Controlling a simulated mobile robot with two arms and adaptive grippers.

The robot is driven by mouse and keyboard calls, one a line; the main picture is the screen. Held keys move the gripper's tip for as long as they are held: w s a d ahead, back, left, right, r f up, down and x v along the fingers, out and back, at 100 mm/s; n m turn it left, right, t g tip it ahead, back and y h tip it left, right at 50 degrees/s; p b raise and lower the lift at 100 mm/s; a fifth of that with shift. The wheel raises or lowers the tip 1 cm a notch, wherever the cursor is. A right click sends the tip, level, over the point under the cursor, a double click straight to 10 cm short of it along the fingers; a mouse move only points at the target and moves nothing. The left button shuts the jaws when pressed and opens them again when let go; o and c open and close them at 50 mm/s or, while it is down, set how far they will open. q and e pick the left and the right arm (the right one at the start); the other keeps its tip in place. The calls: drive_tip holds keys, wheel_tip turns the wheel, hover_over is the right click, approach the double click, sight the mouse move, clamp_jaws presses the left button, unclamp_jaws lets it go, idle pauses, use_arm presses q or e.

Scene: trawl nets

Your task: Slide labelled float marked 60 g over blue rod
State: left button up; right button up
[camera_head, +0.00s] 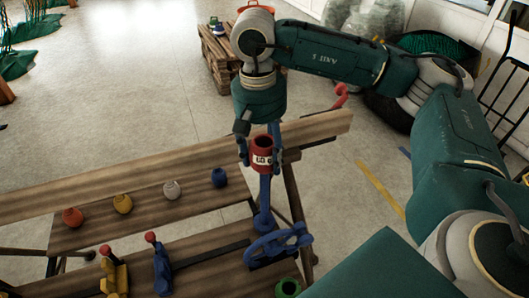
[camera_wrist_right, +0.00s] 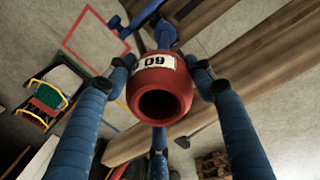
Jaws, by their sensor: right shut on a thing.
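The red float (camera_head: 262,160) has a white label reading 60. My right gripper (camera_head: 260,150) is shut on it and holds it above the bench. In the right wrist view the float (camera_wrist_right: 160,92) sits between the blue fingers, with its dark hole facing the camera. The blue rod (camera_head: 264,205) stands upright on the bench, straight below the float in the head view. The rod's top end is hidden, so I cannot tell whether it is inside the float. My left gripper is not in view.
Several small floats, including red (camera_head: 73,217), yellow (camera_head: 122,203), white (camera_head: 171,190) and blue (camera_head: 219,178), line the bench plank. A blue wheel-like part (camera_head: 278,243), a green ring (camera_head: 287,288) and blue (camera_head: 161,270) and yellow (camera_head: 113,275) tools are nearby.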

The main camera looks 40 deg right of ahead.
drive_tip(key=o, duration=1.3)
drive_tip(key=shift+r, duration=0.15)
wheel_tip(320, 180, up, 12)
drive_tip(key=shift+w+a, duration=0.15)
drive_tip(key=shift+a, duration=0.15)
